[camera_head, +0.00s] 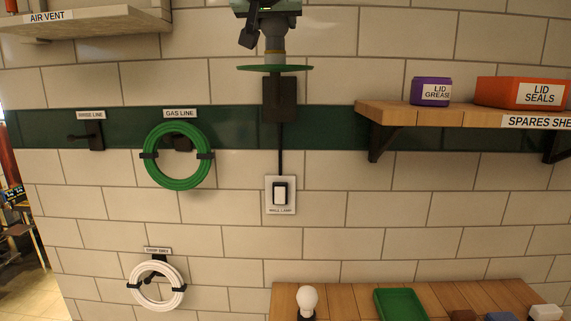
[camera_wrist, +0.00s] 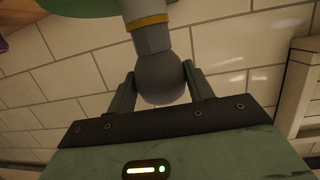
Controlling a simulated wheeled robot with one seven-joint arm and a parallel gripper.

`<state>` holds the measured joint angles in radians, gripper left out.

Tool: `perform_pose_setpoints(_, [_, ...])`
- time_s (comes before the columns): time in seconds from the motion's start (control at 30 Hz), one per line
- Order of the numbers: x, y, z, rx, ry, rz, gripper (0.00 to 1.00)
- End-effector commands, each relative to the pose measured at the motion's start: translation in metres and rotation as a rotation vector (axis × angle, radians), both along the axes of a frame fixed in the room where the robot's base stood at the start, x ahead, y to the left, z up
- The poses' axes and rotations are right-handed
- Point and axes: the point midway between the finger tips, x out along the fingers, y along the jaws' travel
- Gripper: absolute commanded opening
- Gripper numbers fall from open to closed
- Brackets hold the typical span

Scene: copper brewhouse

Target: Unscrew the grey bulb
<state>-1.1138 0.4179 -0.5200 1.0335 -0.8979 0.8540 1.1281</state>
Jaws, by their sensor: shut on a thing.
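The grey bulb (camera_wrist: 161,80) is round and sits between the two fingers of my gripper (camera_wrist: 160,70) in the wrist view, with a finger against each side. Its grey neck runs to a brass-coloured ring (camera_wrist: 147,21) at the wall lamp. In the head view my gripper (camera_head: 266,12) is at the top edge, above the lamp, and mostly hides the bulb's round end. The grey neck (camera_head: 275,42) stands upright over the green disc-shaped shade (camera_head: 275,68). I cannot tell how far the bulb is turned.
A wall switch (camera_head: 280,192) is below the lamp. A white bulb (camera_head: 307,300) stands on the wooden bench (camera_head: 345,296) beside a green tray (camera_head: 400,292). The spares shelf (camera_head: 400,112) juts out at right. A green hose coil (camera_head: 177,184) hangs at left.

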Motion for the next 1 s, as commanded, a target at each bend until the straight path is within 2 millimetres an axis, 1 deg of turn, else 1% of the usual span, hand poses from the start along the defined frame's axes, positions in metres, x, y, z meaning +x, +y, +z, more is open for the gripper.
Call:
perform_pose_setpoints(0.07, [-0.001,-0.003,0.001,0.004,0.001,0.074,0.06])
perform_pose_setpoints(0.1, [0.000,0.000,0.000,0.000,0.000,0.067,0.06])
perform_pose_setpoints(0.37, [0.000,0.000,0.001,0.001,-0.001,0.062,0.06])
perform_pose_setpoints(1.0, [0.001,-0.001,0.016,-0.001,-0.001,0.060,0.06])
